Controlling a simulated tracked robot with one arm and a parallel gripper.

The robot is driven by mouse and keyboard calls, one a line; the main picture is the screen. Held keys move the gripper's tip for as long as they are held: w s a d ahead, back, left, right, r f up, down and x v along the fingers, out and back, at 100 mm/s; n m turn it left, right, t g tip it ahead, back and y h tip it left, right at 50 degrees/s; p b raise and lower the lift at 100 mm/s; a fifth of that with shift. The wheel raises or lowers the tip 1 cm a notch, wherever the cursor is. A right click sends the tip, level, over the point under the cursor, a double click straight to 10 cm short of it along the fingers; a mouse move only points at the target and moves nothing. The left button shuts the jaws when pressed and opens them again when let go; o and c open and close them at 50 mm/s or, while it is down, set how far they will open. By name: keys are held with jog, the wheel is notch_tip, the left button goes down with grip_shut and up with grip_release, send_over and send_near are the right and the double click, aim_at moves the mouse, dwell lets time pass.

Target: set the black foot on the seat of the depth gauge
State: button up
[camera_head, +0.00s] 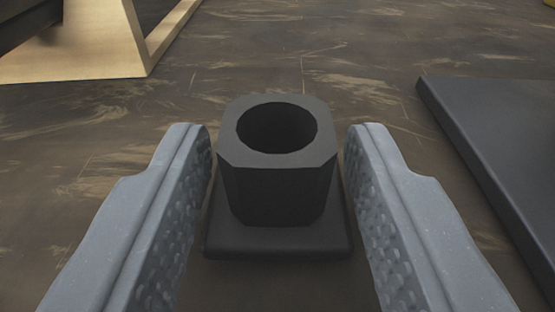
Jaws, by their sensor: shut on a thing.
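The black foot (277,190) is a dark block with cut corners, a round hole in its top and a wider square flange at its base. It stands upright in the middle of the view, hole facing up. My gripper (279,140) has one grey finger on each side of it and is shut on it. The inner finger faces are dimpled. I cannot tell whether the flange touches the floor. No seat or depth gauge can be made out for sure.
A flat dark slab (500,150) lies at the right, with its near edge slanting beside my right finger. A pale wooden frame (90,45) stands at the upper left. The worn brown floor (300,50) beyond the foot is clear.

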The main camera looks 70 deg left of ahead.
jog(key=shift+f, duration=0.2)
jog(key=o, duration=1)
jog(key=shift+c, duration=0.2)
jog(key=shift+b, duration=0.45)
jog(key=p+v, duration=0.2)
jog(key=v, duration=1.2)
jog(key=shift+p, duration=0.4)
